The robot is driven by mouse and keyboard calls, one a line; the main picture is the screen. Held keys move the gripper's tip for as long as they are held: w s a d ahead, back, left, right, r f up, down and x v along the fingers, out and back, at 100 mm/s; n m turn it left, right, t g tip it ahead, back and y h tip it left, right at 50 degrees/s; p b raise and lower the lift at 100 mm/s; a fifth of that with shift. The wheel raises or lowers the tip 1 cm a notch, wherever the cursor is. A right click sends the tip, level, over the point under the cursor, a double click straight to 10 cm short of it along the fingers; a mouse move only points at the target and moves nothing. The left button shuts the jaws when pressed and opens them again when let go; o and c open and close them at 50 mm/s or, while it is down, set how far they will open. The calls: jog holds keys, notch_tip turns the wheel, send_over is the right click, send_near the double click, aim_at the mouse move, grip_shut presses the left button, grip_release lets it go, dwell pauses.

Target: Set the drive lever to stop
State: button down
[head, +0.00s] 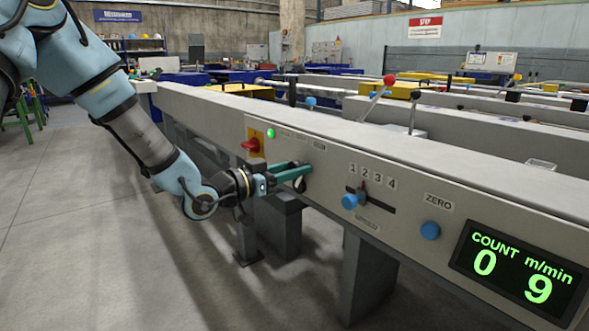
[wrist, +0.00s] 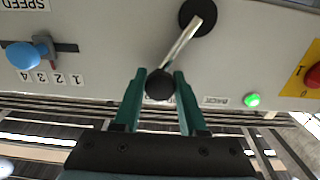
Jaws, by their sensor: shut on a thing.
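The drive lever (wrist: 182,44) shows in the wrist view as a metal rod running from a round black pivot on the grey panel to a black knob (wrist: 160,85). It slants down and left in that picture. My gripper (wrist: 159,76) has its two teal fingers on either side of the knob, shut on it. In the head view my gripper (head: 303,171) reaches the panel from the left, and its fingers hide most of the lever; the black pivot (head: 299,185) shows below them. A label reading BACK (wrist: 215,100) is right of the knob in the wrist view; another label is partly hidden.
Left of the lever in the head view are a green lamp (head: 270,132) and a red switch on yellow (head: 251,145). To its right are the blue speed knob (head: 350,201), a blue ZERO button (head: 430,230) and a display (head: 522,273) reading 0 and 9.

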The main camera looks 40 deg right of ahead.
dwell(0.8)
jog(key=shift+w+r+n+p, duration=0.35)
jog(key=shift+r+n+p, duration=0.15)
jog(key=shift+p, duration=0.6)
jog(key=p, duration=0.1)
jog(key=w+n+p, duration=0.1)
jog(key=shift+w+r+n+p, duration=0.1)
jog(key=shift+r+n+p, duration=0.1)
jog(key=shift+n+p, duration=0.15)
jog(key=shift+w+n+p, duration=0.55)
jog(key=shift+n+p, duration=0.3)
jog(key=shift+p, duration=0.15)
jog(key=shift+w+f+n+p, duration=0.2)
jog(key=shift+w+n+p, duration=0.1)
jog(key=shift+n+p, duration=0.15)
jog(key=shift+c, duration=2.4)
grip_release()
